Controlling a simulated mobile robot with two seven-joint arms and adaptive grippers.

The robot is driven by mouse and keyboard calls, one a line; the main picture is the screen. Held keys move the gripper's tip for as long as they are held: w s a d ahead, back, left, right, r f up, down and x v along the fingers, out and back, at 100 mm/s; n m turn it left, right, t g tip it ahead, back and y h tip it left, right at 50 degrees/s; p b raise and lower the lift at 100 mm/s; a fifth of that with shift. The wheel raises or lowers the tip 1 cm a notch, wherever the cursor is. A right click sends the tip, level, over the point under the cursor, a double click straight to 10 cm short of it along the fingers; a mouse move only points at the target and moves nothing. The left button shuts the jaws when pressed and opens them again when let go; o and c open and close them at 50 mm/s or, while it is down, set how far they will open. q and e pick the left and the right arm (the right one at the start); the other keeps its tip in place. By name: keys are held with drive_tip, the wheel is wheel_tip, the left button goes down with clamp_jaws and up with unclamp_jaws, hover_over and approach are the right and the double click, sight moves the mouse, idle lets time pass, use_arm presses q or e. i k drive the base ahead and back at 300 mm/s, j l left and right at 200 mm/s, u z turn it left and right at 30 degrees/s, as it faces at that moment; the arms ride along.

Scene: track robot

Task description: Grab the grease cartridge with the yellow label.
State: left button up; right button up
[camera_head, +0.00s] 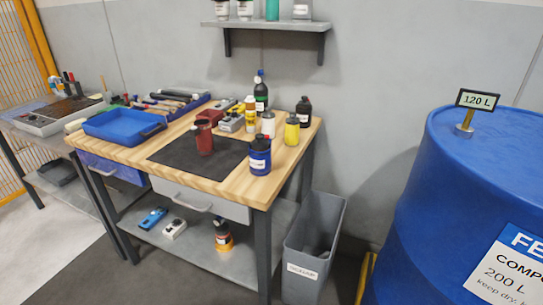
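Neither of my grippers is in the head view. A slim upright yellow container with a lighter band (251,113) stands towards the back right of the wooden workbench (232,185). A shorter yellow container with a dark top (292,131) stands near the bench's right edge. A pale cylinder (268,124) stands between them. The labels are too small to read, so I cannot tell which of these is the grease cartridge with the yellow label.
A blue bottle (260,158), a red mug (203,138), a black-green bottle (261,94) and a dark bottle (304,110) crowd the bench. A blue tray (122,127) sits left. A grey bin (302,272) and large blue drum (440,190) stand right. Floor at lower left is clear.

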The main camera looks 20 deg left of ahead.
sight(250, 103)
drive_tip(key=i+j, duration=0.15)
drive_tip(key=j, duration=0.2)
drive_tip(key=i+j, duration=0.15)
drive_tip(key=j, duration=0.25)
drive_tip(key=i+j, duration=0.15)
drive_tip(key=j, duration=0.2)
